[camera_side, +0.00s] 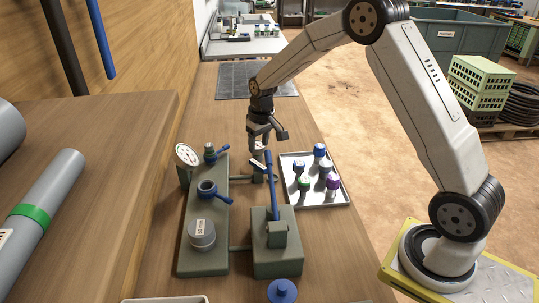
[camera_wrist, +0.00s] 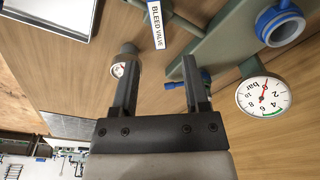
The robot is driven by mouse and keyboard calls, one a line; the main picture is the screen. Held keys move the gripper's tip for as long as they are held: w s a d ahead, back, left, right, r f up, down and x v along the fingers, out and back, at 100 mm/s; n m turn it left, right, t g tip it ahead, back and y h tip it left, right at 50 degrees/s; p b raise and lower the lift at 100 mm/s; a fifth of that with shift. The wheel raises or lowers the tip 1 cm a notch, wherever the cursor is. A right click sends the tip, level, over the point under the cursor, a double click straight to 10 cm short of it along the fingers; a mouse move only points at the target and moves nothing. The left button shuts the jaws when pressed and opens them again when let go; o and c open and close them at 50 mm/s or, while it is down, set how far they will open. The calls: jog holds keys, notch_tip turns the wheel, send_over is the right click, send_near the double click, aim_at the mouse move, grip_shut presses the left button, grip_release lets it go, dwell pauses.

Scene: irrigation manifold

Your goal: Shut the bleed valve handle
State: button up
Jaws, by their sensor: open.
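A white and blue tag reading BLEED VALVE (camera_wrist: 157,24) lies beyond the fingertips, beside a thin grey pipe. The tag also shows below my gripper in the side view (camera_side: 257,165). Which part is the bleed valve handle, and how it is turned, I cannot tell clearly.
A tall blue lever (camera_side: 270,185) rises from a green block (camera_side: 290,262) near my gripper. A pressure gauge (camera_side: 187,155) stands at the manifold's far left. A tray (camera_side: 341,198) with several colored-capped parts lies to the right. A dark mat (camera_side: 240,78) lies behind.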

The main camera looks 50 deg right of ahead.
aim_at(258, 164)
jog(key=shift+s+a+t+h, duration=0.15)
jog(key=shift+s+t+h, duration=0.15)
jog(key=shift+s+t, duration=1.3)
jog(key=shift+w+f, duration=0.15)
jog(key=shift+x, duration=3.8)
grip_shut()
